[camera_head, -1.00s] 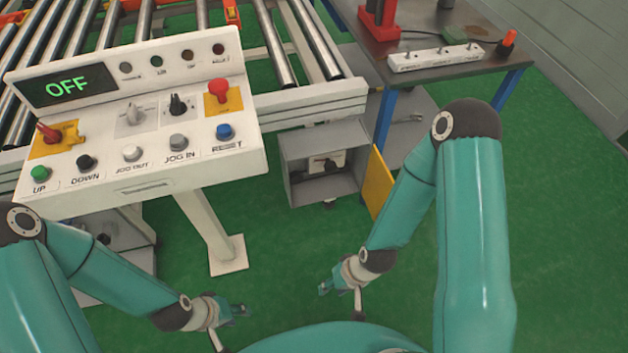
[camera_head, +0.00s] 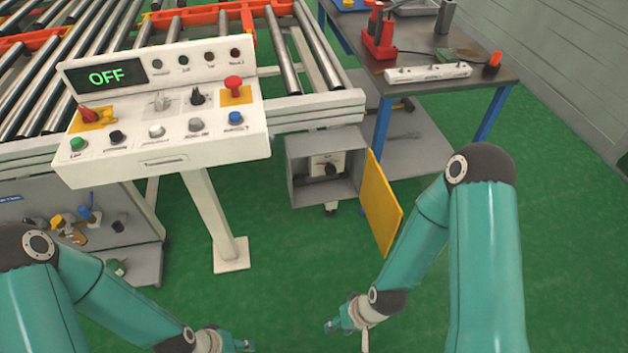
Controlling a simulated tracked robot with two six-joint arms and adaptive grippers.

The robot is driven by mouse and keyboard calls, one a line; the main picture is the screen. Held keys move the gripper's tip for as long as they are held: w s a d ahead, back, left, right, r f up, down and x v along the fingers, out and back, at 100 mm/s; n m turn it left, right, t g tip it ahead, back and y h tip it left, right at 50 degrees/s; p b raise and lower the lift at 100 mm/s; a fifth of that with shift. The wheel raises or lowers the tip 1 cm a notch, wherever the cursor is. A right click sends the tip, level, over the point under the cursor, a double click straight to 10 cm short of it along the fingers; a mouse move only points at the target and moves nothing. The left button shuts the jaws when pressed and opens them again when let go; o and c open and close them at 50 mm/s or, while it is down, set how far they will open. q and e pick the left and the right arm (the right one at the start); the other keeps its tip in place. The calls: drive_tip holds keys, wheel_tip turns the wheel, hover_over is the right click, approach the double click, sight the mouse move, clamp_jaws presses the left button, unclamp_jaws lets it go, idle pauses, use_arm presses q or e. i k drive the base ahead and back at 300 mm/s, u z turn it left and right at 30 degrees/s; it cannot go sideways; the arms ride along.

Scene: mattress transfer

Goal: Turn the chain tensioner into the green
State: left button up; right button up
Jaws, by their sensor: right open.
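A grey open-fronted box (camera_head: 296,175) under the right end of the roller conveyor holds a pale unit with a dark knob (camera_head: 327,167). This may be the chain tensioner; no green zone can be made out on it. The box's yellow door (camera_head: 380,203) stands open to the right. My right gripper (camera_head: 331,326) is open and empty over the green floor, in front of and below the box, well apart from it. My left gripper (camera_head: 241,346) is low at the picture's bottom edge, partly cut off, and its jaws are too small to read.
A white control panel (camera_head: 165,162) on a post, its display reading OFF, stands left of the box. A dark workbench (camera_head: 430,82) with blue legs stands at right. A grey shelf unit (camera_head: 148,262) is at lower left. Green floor between is clear.

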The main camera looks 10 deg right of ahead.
sight(331, 170)
drive_tip(key=z, duration=0.15)
drive_tip(key=i, duration=0.85)
drive_tip(key=u, duration=0.2)
drive_tip(key=k, duration=0.8)
drive_tip(key=z, duration=0.2)
drive_tip(key=i, duration=0.85)
drive_tip(key=u, duration=0.05)
